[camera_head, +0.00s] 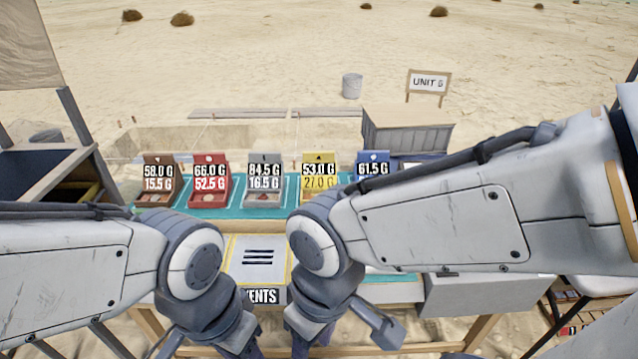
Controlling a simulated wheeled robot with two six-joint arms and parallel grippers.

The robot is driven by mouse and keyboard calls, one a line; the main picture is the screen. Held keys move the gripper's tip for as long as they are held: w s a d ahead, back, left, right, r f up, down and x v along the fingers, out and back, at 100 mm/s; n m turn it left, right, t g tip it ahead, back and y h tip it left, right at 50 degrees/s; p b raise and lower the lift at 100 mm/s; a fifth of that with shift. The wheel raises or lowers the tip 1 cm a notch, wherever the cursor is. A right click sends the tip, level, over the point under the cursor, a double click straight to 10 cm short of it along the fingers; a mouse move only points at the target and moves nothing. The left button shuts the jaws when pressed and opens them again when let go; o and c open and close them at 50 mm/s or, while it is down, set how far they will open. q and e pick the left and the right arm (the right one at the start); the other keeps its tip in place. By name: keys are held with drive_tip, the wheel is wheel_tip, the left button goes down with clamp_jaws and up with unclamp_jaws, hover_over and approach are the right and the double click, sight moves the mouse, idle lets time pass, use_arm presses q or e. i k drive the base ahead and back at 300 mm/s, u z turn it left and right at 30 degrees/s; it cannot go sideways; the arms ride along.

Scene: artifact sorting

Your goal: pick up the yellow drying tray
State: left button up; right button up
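A yellow tray (319,183) stands on the teal mat in a row of coloured trays, with "53.0 G" and "27.0 G" over it. I cannot tell whether this is the drying tray. My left gripper (238,346) and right gripper (303,346) hang close together at the bottom middle, well in front of the row. Their fingertips are cut off or hidden, so their opening does not show.
A brown tray (157,185), red tray (210,185), grey tray (264,184) and blue tray (371,168) stand in the row. A yellow-edged board (258,272) lies in front. A dark open bin (40,170) is at left, with something yellow inside. A grey crate (408,132) stands behind.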

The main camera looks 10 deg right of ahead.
sight(318, 167)
drive_tip(key=z, duration=0.1)
drive_tip(key=k, duration=0.4)
drive_tip(key=u, duration=0.65)
drive_tip(key=i, duration=1.4)
drive_tip(key=z, duration=0.45)
